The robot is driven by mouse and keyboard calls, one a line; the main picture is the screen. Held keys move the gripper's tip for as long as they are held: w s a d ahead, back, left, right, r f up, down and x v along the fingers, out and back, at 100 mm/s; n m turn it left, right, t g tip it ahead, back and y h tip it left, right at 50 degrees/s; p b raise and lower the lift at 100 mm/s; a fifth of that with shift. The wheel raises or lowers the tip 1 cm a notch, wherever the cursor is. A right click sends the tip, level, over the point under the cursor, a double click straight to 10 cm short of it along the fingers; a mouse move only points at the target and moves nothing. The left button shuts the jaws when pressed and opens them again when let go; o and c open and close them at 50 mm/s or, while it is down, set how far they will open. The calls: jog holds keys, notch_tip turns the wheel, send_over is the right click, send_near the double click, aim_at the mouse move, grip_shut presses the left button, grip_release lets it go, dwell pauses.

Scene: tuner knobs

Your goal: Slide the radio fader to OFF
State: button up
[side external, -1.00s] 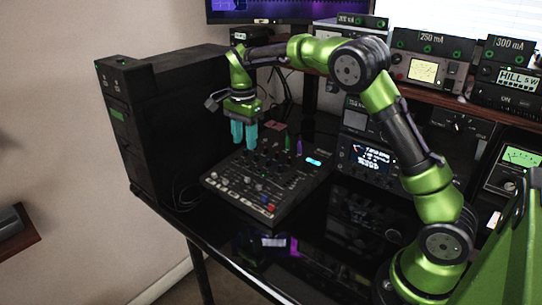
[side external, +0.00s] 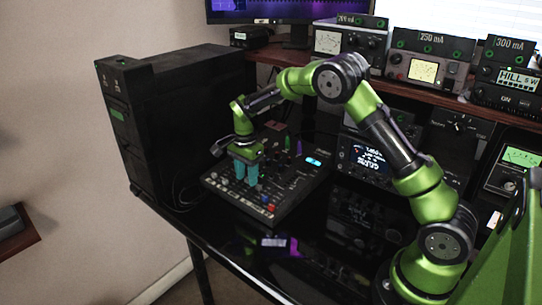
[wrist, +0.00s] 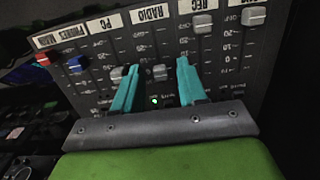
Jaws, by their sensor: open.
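The radio fader is a grey cap (wrist: 160,72) on the mixer panel, in the column below the upside-down RADIO label (wrist: 147,12). My gripper (wrist: 157,66) is open, with one teal finger on each side of this cap. Clear gaps show between the cap and both fingers, so nothing is gripped. The left finger overlaps the neighbouring grey PC fader (wrist: 117,74) in the wrist view; I cannot tell if they touch. In the side view my gripper (side external: 246,181) points down over the mixer (side external: 284,196), and the radio fader cannot be made out there.
A red fader (wrist: 42,58) and a blue fader (wrist: 77,64) sit left of the fingers. Two grey faders are to the right, one (wrist: 202,22) close to the right finger, the other (wrist: 253,15) farther off. A black case (side external: 160,130) stands left of the mixer.

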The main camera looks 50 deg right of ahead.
aim_at(235, 193)
grip_shut()
jog(key=shift+a+f, duration=0.2)
jog(key=shift+a, duration=2.35)
jog(key=shift+c, duration=1)
grip_release()
jog(key=shift+o, duration=1)
jog(key=shift+d, duration=0.1)
notch_tip(235, 193, up, 17)
jog(key=shift+f, duration=0.1)
